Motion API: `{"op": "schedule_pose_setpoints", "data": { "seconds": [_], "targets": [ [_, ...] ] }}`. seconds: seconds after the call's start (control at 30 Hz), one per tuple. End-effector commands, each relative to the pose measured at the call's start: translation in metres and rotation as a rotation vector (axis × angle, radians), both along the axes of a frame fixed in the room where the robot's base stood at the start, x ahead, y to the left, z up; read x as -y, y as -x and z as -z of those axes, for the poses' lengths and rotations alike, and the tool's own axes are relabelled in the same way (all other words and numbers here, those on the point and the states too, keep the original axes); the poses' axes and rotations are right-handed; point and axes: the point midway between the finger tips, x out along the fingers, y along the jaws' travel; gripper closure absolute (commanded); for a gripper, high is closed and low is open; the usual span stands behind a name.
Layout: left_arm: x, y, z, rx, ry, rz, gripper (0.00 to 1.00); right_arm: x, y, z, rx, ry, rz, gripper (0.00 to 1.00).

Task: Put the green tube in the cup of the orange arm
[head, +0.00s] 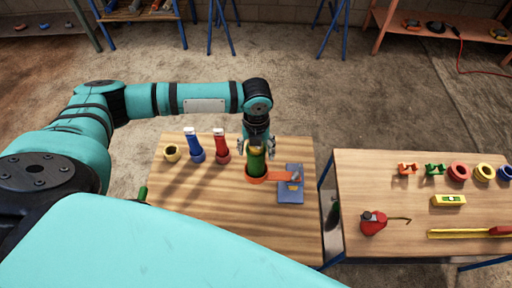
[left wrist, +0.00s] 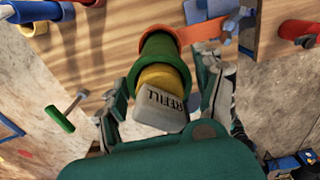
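The green tube (head: 256,163) stands about upright in the cup (head: 256,179) of the orange arm (head: 282,176), its lower part hidden by the cup wall. In the left wrist view the green tube (left wrist: 160,46) shows a yellow band and a grey end marked REFILL, and the orange arm (left wrist: 202,29) runs off behind it. My left gripper (head: 258,146) is above the cup, with one finger on each side of the tube's top. In the left wrist view its fingers (left wrist: 164,95) look spread, with gaps beside the tube. My right gripper is not in view.
A blue tube (head: 193,142) and a red tube (head: 220,142) stand in holders left of the orange arm, beside an empty yellow ring (head: 171,153). A blue block (head: 290,191) lies under the orange arm's end. A second table (head: 400,212) with tools stands right, across a gap.

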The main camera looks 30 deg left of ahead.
Motion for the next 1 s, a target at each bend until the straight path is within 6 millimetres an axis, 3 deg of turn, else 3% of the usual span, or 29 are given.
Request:
{"op": "schedule_pose_setpoints", "data": {
  "seconds": [0.27, 0.43, 0.8, 1.0],
  "targets": [
    [0.000, 0.000, -0.001, 0.000, 0.000, 0.000, 0.23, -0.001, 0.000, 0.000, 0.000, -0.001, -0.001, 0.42],
    [0.000, -0.001, -0.011, 0.003, 0.002, 0.001, 0.23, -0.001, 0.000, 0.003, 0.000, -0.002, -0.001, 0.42],
    [0.001, -0.002, -0.086, 0.005, 0.002, 0.001, 0.23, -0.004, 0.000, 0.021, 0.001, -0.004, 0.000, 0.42],
    [0.001, -0.001, -0.114, 0.002, 0.001, 0.000, 0.23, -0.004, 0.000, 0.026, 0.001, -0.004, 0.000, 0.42]
  ]
}}
